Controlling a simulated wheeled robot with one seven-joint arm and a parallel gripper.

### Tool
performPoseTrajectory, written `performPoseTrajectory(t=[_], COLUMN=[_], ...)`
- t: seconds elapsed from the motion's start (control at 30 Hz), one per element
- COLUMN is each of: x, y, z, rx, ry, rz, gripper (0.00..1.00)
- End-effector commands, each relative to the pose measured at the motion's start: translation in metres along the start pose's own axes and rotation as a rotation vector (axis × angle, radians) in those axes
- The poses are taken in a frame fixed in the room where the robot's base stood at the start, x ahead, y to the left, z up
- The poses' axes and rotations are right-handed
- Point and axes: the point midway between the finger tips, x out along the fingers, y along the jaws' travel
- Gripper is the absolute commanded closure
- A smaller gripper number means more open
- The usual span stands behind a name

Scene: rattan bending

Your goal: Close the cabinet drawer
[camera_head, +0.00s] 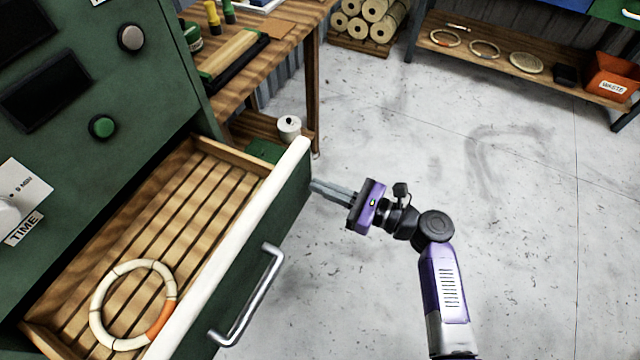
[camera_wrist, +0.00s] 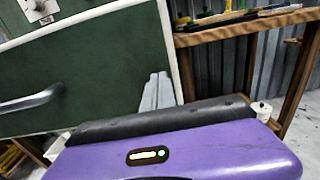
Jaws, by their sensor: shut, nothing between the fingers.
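The cabinet drawer (camera_head: 285,212) is pulled out of the green cabinet (camera_head: 150,60) in the head view. It has a slatted wooden floor, a white top edge and a metal bar handle (camera_head: 248,300). A rattan ring (camera_head: 95,300) with an orange section lies inside at the near left. My gripper (camera_head: 314,186) is shut and empty, with its fingertips at or very near the right part of the drawer front. In the wrist view the fingers (camera_wrist: 157,90) point at the green front (camera_wrist: 90,75), right of the handle (camera_wrist: 30,103). I cannot tell whether they touch it.
A wooden workbench (camera_head: 275,48) with tools stands beside the cabinet, with a white-topped container (camera_head: 289,127) on its lower shelf. Rolled bundles (camera_head: 370,20) and a low shelf (camera_head: 470,50) with rings and an orange waste bin (camera_head: 612,78) stand behind. The floor at right is clear.

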Motion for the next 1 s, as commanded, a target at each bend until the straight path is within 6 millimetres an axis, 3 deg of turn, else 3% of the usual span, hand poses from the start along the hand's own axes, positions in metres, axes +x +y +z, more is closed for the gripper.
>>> performPoseTrajectory(t=[0.67, 0.87, 1.0], x=[0.016, 0.048, 0.083], y=[0.000, 0.002, 0.002], z=[-0.001, -0.002, -0.003], rx=[-0.001, -0.002, -0.004], ry=[0.000, 0.000, 0.000], rz=[0.001, 0.005, 0.006], gripper=[1.00, 1.00, 1.00])
